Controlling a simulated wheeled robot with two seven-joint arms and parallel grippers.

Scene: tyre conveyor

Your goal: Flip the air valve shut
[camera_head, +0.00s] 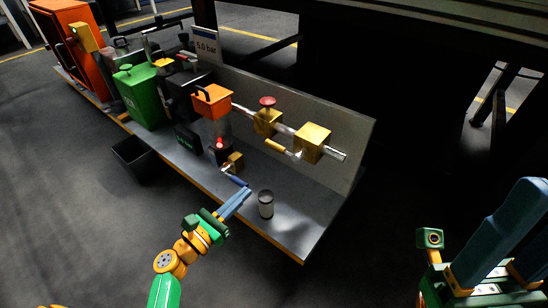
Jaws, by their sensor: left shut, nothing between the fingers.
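My left gripper (241,196) is shut and empty, its blue fingers reaching over the front of the bench. The fingertips are close to a small blue lever (235,180) below a brass valve body (235,160); I cannot tell whether they touch. On the pipe behind are a yellow valve with a red knob (267,113) and a yellow block (312,143) with a yellow handle (281,148). I cannot tell which of these is the air valve.
A small grey cylinder (265,204) stands on the bench (295,232) right of my left fingers. A black bin (138,158) is on the floor.

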